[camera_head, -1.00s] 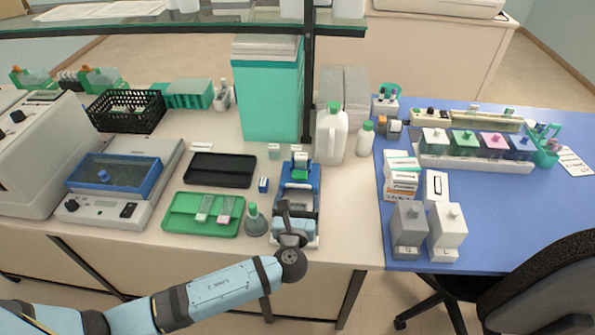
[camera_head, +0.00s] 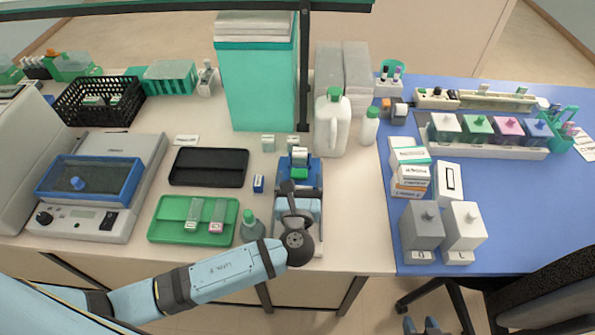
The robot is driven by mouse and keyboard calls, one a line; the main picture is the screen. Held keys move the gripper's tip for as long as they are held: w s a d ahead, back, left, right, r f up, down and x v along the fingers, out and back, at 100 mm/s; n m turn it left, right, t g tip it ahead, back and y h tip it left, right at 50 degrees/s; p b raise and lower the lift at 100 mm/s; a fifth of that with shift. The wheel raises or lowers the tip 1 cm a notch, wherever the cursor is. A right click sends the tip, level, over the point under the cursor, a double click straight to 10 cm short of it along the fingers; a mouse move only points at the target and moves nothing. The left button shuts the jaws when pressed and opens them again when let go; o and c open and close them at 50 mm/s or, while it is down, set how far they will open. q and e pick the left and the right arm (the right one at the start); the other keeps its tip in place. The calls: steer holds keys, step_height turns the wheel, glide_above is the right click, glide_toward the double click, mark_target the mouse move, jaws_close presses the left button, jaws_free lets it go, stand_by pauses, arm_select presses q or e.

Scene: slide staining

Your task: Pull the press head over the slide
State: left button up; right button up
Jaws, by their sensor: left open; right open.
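The press is the narrow blue device (camera_head: 314,180) at the front edge of the light table. Its press head, a white block with a green part (camera_head: 299,172), is at the device's far end. My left gripper (camera_head: 294,196) is open over the near half of the device, just in front of the press head. I cannot tell whether it touches it. The slide under the press is not visible; my gripper and wrist cover the near part. My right gripper (camera_head: 421,326) is open and empty at the bottom edge, in front of the blue table.
A flask (camera_head: 252,228) with a green cap stands close left of my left wrist. A green tray (camera_head: 163,229) holds two slides with pale and pink labels. A white jug (camera_head: 331,130) stands behind right. Grey and white dispensers (camera_head: 463,236) stand on the blue table.

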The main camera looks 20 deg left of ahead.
arm_select(q)
steer(key=shift+r, duration=0.1)
steer(key=shift+c, duration=0.2)
steer(key=c, duration=0.9)
steer(key=p+v, duration=0.3)
steer(key=v, duration=0.6)
steer(key=shift+r, duration=0.1)
steer(key=shift+c, duration=0.2)
steer(key=shift+s, duration=0.15)
steer(key=o, duration=1)
steer(key=shift+d+f, duration=0.1)
steer(key=shift+f, duration=0.1)
steer(key=shift+r, duration=0.1)
